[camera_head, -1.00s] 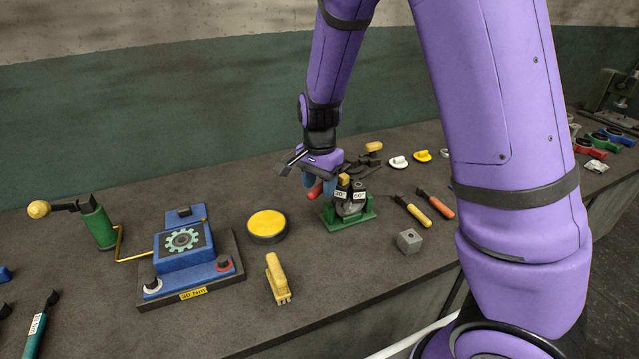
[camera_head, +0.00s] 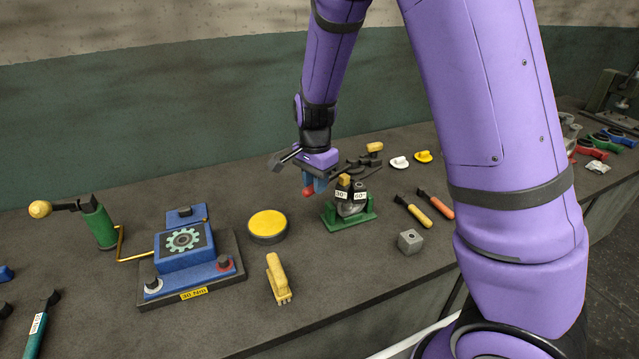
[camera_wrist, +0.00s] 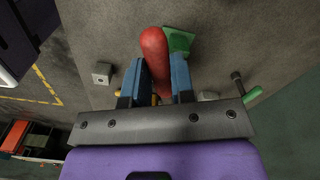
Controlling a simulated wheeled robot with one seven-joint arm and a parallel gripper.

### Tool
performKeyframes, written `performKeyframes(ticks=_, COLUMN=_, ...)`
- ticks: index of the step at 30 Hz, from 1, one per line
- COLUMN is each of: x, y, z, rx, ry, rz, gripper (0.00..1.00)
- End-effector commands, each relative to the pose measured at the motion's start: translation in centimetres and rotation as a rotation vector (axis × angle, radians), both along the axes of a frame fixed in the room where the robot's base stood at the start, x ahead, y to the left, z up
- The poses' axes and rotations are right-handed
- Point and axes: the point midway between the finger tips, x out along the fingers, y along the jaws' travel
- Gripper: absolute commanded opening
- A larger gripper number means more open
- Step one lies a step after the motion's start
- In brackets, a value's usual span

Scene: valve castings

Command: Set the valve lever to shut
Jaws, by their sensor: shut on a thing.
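The valve (camera_head: 352,206) stands on a green base (camera_head: 345,223) in the middle of the bench in the head view. Small tags marked 30° and 60° sit on top of it. My gripper (camera_head: 312,187) is at the valve's left side, with its blue fingers pointing down. It is shut on a red handle (camera_head: 308,192), which looks like the lever's grip. In the wrist view the red handle (camera_wrist: 155,52) lies between the two blue fingers, with part of the green base (camera_wrist: 179,40) beyond. Where the handle joins the valve is hidden.
A yellow round disc (camera_head: 267,226) and a blue gear unit (camera_head: 184,245) are to the left. A yellow brush-like tool (camera_head: 277,277) lies in front. The bench front is mostly clear.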

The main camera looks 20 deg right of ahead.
Motion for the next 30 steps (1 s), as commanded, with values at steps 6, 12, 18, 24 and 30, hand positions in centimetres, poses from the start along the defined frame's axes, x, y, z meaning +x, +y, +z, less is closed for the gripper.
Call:
performKeyframes(ticks=6, x=2.2, y=0.8, z=0.0, rx=-0.001, ry=-0.001, rz=-0.147, gripper=0.0)
performKeyframes(ticks=12, x=4.0, y=1.2, z=0.0, rx=-0.001, ry=-0.001, rz=-0.28, gripper=0.0)
performKeyframes(ticks=18, x=5.4, y=1.3, z=0.1, rx=0.0, ry=-0.003, rz=-0.378, gripper=0.0)
performKeyframes(ticks=24, x=6.1, y=1.3, z=0.0, rx=0.0, ry=-0.002, rz=-0.425, gripper=0.0)
performKeyframes(ticks=30, x=6.3, y=1.3, z=0.1, rx=0.001, ry=-0.004, rz=-0.439, gripper=0.0)
